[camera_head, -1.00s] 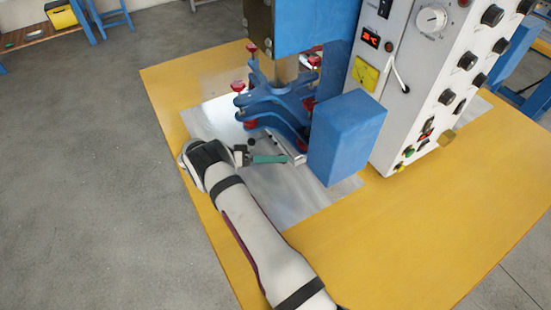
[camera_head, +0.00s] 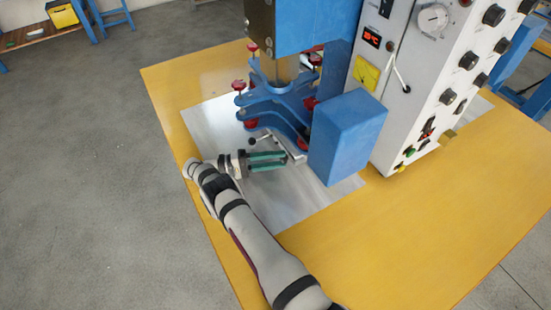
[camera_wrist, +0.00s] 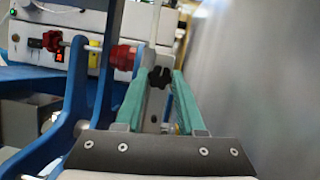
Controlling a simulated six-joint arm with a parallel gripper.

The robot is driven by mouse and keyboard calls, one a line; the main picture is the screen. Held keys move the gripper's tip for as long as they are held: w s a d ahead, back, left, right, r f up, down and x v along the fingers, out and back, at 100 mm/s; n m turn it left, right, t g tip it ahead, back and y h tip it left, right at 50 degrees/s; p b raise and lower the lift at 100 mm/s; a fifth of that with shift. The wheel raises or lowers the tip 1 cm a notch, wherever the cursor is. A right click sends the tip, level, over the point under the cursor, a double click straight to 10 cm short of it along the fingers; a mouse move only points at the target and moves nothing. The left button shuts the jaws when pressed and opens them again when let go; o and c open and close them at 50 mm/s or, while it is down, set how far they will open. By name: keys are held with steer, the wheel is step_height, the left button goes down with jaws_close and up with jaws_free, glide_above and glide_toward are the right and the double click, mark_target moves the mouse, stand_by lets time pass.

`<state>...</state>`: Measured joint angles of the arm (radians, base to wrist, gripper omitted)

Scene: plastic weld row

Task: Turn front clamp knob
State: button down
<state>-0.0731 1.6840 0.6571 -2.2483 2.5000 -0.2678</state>
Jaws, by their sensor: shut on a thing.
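A black star-shaped knob (camera_wrist: 159,78) sits between the tips of my green fingers in the wrist view. My gripper (camera_wrist: 160,85) is shut on this knob, one finger on each side. In the head view my gripper (camera_head: 285,160) points right over the metal plate, in front of the blue clamp frame (camera_head: 285,108). The gripped knob is hard to make out there. A grey metal bar (camera_head: 291,148) runs close beside the fingertips.
A blue box-shaped block (camera_head: 345,135) stands right of my fingertips. A white control cabinet (camera_head: 425,90) with dials and a lit display rises behind it. A blue machine head (camera_head: 310,25) is above the clamp. The yellow table (camera_head: 430,230) is clear at front right.

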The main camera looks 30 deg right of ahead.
steer(key=shift+n, duration=0.4)
steer(key=c, duration=0.5)
jaws_free()
